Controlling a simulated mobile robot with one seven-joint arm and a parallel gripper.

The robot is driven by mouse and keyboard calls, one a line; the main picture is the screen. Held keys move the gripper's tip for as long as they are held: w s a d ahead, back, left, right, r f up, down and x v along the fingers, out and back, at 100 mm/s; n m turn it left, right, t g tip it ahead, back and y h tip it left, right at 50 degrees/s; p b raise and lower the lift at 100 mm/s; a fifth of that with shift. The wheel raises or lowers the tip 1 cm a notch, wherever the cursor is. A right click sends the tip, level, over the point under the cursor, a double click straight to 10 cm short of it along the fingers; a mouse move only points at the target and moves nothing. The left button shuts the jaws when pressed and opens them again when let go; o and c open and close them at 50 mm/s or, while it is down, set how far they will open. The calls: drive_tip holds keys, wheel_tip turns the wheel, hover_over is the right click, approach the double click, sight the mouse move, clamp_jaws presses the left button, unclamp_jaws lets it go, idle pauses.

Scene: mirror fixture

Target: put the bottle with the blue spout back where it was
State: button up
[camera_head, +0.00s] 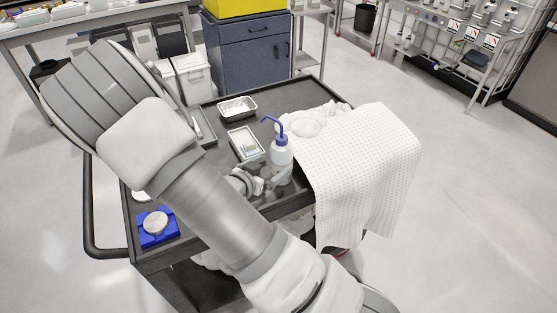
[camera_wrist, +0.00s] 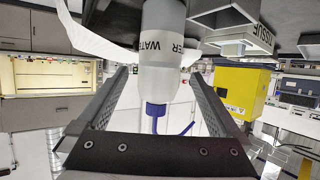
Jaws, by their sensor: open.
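The white bottle with the blue spout (camera_head: 281,158) stands upright on the dark cart top, near the cart's front edge and beside the white cloth. My gripper (camera_head: 268,182) is low beside the bottle, partly hidden behind my arm. In the wrist view, which is upside down, the bottle (camera_wrist: 162,50) with part of a printed label and its blue cap appears between the two spread fingers of my gripper (camera_wrist: 160,75). Gaps show on both sides of the bottle, and the jaws are open. Whether a finger touches the bottle cannot be told.
A white waffle cloth (camera_head: 360,160) hangs over the cart's right side, with crumpled white material (camera_head: 315,120) behind it. A blue mat (camera_head: 152,238) bears a round disc at the front left.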

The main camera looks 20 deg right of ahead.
drive_tip(key=s+a+r+n+y, duration=0.2)
drive_tip(key=a+r+n+y, duration=0.3)
drive_tip(key=a+r+y, duration=0.95)
drive_tip(key=s+d+r+n+h, duration=0.1)
drive_tip(key=s+r+n, duration=0.1)
drive_tip(key=s, duration=0.4)
drive_tip(key=s+d+r+n+g+h, duration=0.1)
drive_tip(key=s+d+r+n, duration=0.1)
drive_tip(key=s+r, duration=0.2)
drive_tip(key=s+d+r+n+h, duration=0.1)
drive_tip(key=s+d+r+n, duration=0.1)
drive_tip(key=s, duration=0.7)
drive_tip(key=shift+s+d+r+g, duration=0.25)
drive_tip(key=shift+r+g, duration=0.15)
drive_tip(key=shift+r, duration=0.4)
